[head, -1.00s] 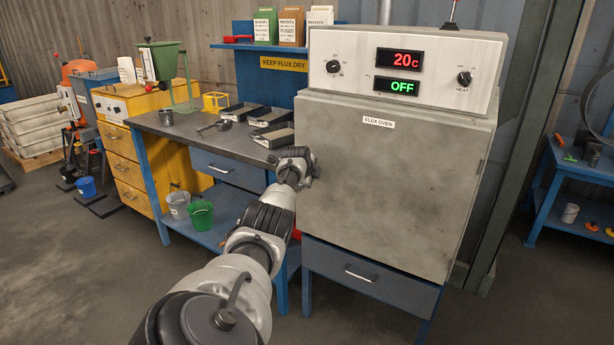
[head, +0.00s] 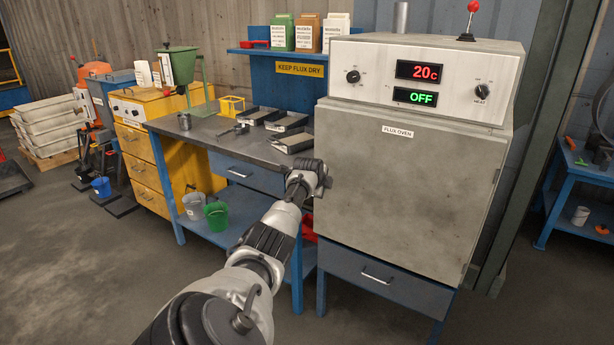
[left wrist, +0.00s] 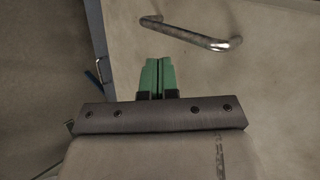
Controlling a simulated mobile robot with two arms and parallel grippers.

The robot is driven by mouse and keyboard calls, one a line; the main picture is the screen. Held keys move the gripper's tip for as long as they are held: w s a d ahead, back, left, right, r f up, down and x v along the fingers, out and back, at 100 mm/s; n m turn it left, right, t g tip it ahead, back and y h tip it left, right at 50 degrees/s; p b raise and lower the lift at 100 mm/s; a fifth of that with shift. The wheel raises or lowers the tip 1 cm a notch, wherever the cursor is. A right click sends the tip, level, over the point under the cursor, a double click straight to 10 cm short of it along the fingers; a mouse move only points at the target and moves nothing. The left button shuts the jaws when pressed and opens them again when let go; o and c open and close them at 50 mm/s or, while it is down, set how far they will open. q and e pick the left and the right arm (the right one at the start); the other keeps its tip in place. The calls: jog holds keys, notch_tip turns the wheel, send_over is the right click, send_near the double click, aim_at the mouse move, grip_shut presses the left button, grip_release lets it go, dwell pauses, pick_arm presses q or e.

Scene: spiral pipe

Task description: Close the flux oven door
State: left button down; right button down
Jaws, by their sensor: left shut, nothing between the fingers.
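The grey flux oven (head: 425,85) stands at the right in the head view, its door (head: 400,190) facing me. The door looks flush or nearly flush; I cannot tell whether a small gap is left. My left gripper is at the door's left edge in the head view, its fingers hidden behind my wrist. In the left wrist view the green fingers of my left gripper (left wrist: 160,66) are shut and empty, in front of a pale panel (left wrist: 255,85). A metal bar handle (left wrist: 192,33) shows just beyond the fingertips, apart from them in the picture. My right gripper is not in view.
A workbench (head: 215,133) with dark trays (head: 290,121) stands left of the oven. A blue drawer (head: 375,275) is below the oven door. A green bucket (head: 217,214) sits on the bench's lower shelf. The floor at the lower left is clear.

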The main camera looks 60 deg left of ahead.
pick_arm(q)
jog(key=s+a+p+v, duration=0.1)
jog(key=v, duration=0.7)
jog(key=s+d+f+n+g+h+p, duration=0.15)
jog(key=d+f, duration=0.35)
jog(key=f, duration=0.7)
jog(key=s+d+f+n+g, duration=0.15)
jog(key=d+f, duration=0.25)
jog(key=f, duration=0.7)
jog(key=s+d+f+n+p, duration=0.1)
jog(key=s+d+f, duration=0.35)
jog(key=f, duration=0.25)
jog(key=s+d+f, duration=0.4)
jog(key=d+f, duration=0.2)
jog(key=f, duration=0.1)
jog(key=s+d+f+n+g+h+p, duration=0.1)
jog(key=s+d+f, duration=0.4)
jog(key=s+d, duration=0.4)
jog(key=s+d+f+n+g+h, duration=0.1)
jog(key=s+d+f, duration=0.4)
jog(key=d, duration=0.8)
jog(key=s+d+f+n+h+p, duration=0.1)
jog(key=s+d+f, duration=0.4)
jog(key=s+d, duration=0.6)
jog(key=shift+s+g+h+p, duration=0.35)
jog(key=shift+s+g+h, duration=0.05)
jog(key=shift+s+h, duration=0.45)
jog(key=shift+a, duration=0.1)
